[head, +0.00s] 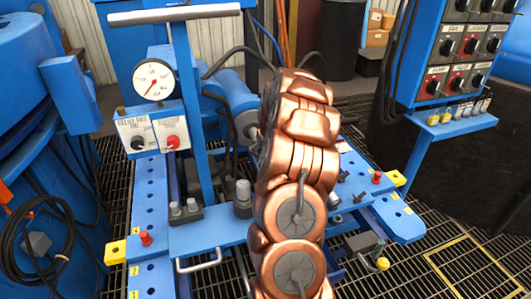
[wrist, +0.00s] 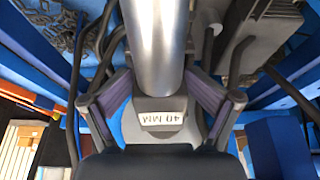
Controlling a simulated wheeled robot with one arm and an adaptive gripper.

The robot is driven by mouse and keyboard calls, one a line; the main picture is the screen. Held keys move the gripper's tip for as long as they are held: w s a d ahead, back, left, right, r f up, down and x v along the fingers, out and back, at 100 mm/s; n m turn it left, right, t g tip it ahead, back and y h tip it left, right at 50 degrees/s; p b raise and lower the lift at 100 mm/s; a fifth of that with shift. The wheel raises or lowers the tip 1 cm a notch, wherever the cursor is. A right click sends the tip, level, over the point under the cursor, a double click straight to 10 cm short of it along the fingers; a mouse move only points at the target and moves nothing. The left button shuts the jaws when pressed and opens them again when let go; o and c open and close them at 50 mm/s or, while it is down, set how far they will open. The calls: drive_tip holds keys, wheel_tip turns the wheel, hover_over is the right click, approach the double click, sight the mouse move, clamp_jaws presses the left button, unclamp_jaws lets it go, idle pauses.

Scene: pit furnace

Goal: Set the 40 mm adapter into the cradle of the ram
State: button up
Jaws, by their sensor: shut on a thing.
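In the wrist view my gripper (wrist: 160,98) is shut on the 40 mm adapter (wrist: 162,128), a grey block with a pale "40 MM" label that reads upside down. One finger is on each side of it. A thick silver cylinder (wrist: 155,48) runs to the top of the picture from the adapter's far side. I cannot tell whether it is part of the adapter or the ram's rod. In the head view a blue ram body (head: 228,92) lies behind the blue frame. My copper-coloured arm hides the gripper and adapter there, and I cannot make out the cradle.
A pressure gauge (head: 153,82) and valve box (head: 152,130) stand on the blue press frame (head: 205,236). Silver fittings (head: 243,192) sit on the frame beside my arm. A control panel (head: 460,50) and shelf of small fittings (head: 452,122) are right. Black hoses (wrist: 72,75) hang close around the gripper.

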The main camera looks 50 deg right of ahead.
drive_tip(key=shift+s+a+r, duration=0.1)
drive_tip(key=shift+s+r, duration=0.05)
drive_tip(key=shift+r, duration=0.5)
drive_tip(key=v, duration=1)
drive_tip(key=shift+s+a+r, duration=0.1)
drive_tip(key=shift+s+r, duration=0.1)
drive_tip(key=shift+s, duration=0.15)
